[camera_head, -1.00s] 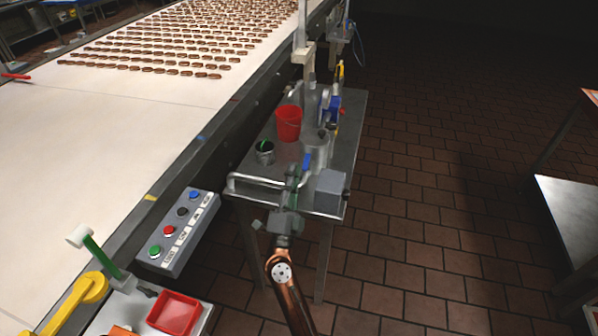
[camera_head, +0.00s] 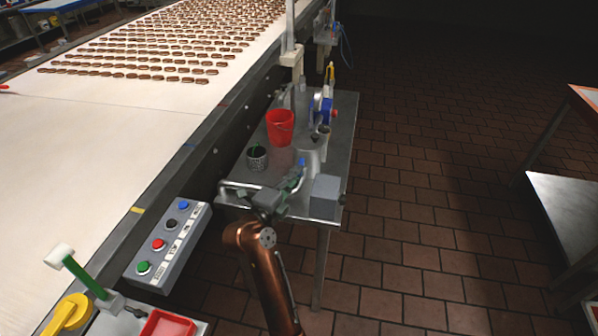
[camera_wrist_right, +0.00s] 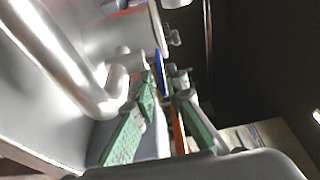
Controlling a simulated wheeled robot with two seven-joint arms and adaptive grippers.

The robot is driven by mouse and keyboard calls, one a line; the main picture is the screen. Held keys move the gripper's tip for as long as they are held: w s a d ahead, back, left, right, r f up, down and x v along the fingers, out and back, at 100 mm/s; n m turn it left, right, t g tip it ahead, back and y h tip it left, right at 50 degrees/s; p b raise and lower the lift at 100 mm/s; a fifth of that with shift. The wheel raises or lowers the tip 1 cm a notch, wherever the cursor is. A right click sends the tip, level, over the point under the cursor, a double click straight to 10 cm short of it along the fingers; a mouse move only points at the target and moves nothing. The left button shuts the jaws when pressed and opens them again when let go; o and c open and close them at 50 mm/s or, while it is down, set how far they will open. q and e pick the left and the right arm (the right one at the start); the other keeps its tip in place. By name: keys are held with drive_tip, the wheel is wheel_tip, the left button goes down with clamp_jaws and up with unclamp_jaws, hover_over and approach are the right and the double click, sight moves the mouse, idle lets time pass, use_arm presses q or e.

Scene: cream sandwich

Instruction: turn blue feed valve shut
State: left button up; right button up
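The blue valve handle (camera_head: 301,161) shows as a small blue piece at the front of the grey metal machine (camera_head: 311,150) on the side table. In the right wrist view the blue handle (camera_wrist_right: 160,72) is a thin upright strip beyond the fingers. My right gripper (camera_head: 297,173) is just in front of the handle, tilted up and to the right. Its green finger pads (camera_wrist_right: 168,112) stand apart in the wrist view, with nothing clearly held between them. Whether a finger touches the handle I cannot tell. My left gripper is not in view.
A bent silver pipe (camera_wrist_right: 70,60) runs close beside the right gripper. A grey box (camera_head: 326,197) stands right of it on the table. A button panel (camera_head: 168,243) is at the left.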

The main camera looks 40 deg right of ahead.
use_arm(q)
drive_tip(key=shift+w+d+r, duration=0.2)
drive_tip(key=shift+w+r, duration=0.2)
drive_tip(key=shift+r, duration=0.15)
use_arm(e)
drive_tip(key=shift+x, duration=0.75)
drive_tip(key=shift+s+d+r, duration=0.1)
drive_tip(key=shift+s+d, duration=0.05)
drive_tip(key=shift+s, duration=0.05)
drive_tip(key=shift+c, duration=0.3)
clamp_jaws()
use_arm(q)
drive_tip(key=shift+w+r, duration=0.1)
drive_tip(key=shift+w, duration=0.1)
